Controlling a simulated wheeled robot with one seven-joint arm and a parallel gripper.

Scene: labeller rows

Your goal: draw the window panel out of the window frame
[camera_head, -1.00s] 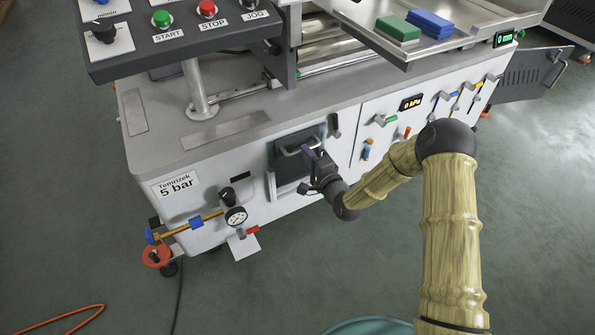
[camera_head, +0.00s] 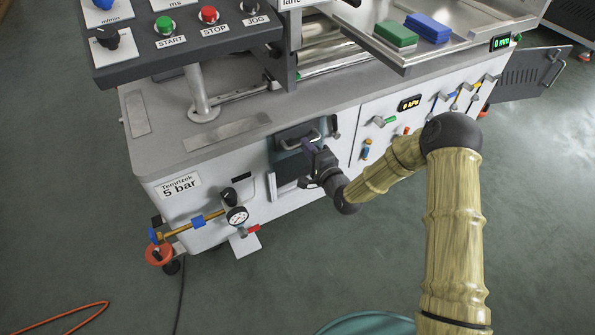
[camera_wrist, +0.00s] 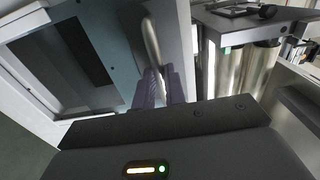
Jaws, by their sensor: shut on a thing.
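The window panel (camera_head: 289,132) is a dark, bluish pane with a metal bar handle, at the window frame (camera_head: 277,183) in the machine's white front. Below the handle, the pale-edged frame and a dark opening show. My gripper (camera_head: 309,147) reaches the handle from the right, its purple fingers shut on the bar. In the wrist view, my gripper (camera_wrist: 160,88) closes around the lower end of the silver handle (camera_wrist: 150,38). The bluish surface and the frame's dark opening are at left there. The fingers and wrist hide part of the panel; how far it stands out I cannot tell.
A gauge (camera_head: 237,215) with a valve and pipe sits left of the frame. Small coloured levers (camera_head: 378,121) are to the right.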

